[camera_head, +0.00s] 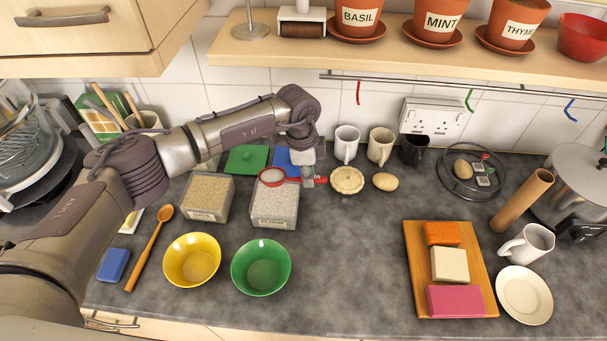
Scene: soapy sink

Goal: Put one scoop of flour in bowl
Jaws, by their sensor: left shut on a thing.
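The flour container (273,222) is a clear labelled tub of white powder, standing open behind the green bowl. My left gripper (308,178) is shut on the handle of a red scoop (271,177). The scoop's cup is at the back of the flour container's opening; whether it touches the flour is unclear. Its inside looks pale, but I cannot tell if that is flour. The green bowl (261,267) and the yellow bowl (192,260) stand in front and look empty. My right gripper is not in view.
An oats container (207,197) stands left of the flour. Green (247,159) and blue lids lie behind. A wooden spoon (150,247) lies left. Counter between green bowl and board (413,250) is clear.

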